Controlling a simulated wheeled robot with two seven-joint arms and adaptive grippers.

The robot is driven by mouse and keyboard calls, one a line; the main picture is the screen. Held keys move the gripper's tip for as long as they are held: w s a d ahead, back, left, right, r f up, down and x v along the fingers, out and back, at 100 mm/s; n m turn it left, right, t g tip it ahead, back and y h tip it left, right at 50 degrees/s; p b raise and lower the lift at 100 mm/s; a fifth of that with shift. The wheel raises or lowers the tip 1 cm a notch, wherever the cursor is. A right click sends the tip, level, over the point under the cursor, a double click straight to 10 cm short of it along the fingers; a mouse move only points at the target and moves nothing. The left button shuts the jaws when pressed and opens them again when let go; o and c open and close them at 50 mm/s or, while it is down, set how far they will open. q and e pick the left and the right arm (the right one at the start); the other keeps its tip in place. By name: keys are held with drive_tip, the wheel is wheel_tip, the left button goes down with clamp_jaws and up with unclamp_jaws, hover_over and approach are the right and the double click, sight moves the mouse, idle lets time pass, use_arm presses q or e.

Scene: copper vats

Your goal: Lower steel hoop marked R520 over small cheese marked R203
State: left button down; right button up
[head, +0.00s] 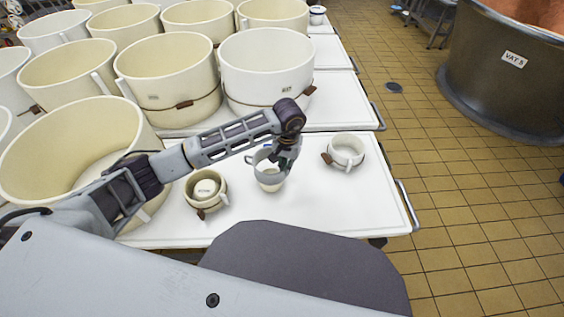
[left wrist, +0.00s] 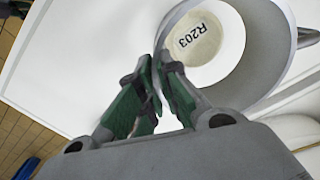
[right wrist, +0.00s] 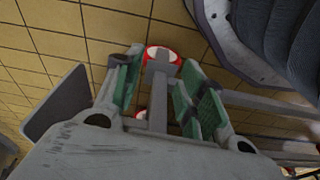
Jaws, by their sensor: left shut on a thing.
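The small cheese marked R203 (left wrist: 195,38) is a pale round block on the white table; its label shows in the left wrist view. In the head view the cheese (head: 271,184) stands beneath my left gripper (head: 287,150). My left gripper, also in the left wrist view (left wrist: 160,62), is shut on the rim of the grey steel hoop (left wrist: 264,55). My right gripper (right wrist: 160,65) is open and empty, away from the table.
A cream mould with a labelled cheese inside (head: 206,188) stands left of the hoop, and another banded mould (head: 347,150) stands right. Large cream tubs (head: 265,65) crowd the table behind. The white table (head: 330,215) is clear in front. A vat marked VAT 5 (head: 490,85) stands beyond the tiled floor.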

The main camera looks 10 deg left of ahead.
use_arm(q)
drive_tip(key=shift+a+f, duration=0.15)
drive_tip(key=shift+f, duration=0.05)
use_arm(e)
drive_tip(key=shift+w+a+r, duration=0.1)
drive_tip(key=shift+a+r, duration=0.2)
drive_tip(key=shift+a, duration=0.2)
use_arm(q)
drive_tip(key=shift+f, duration=0.15)
use_arm(e)
drive_tip(key=shift+r, duration=0.1)
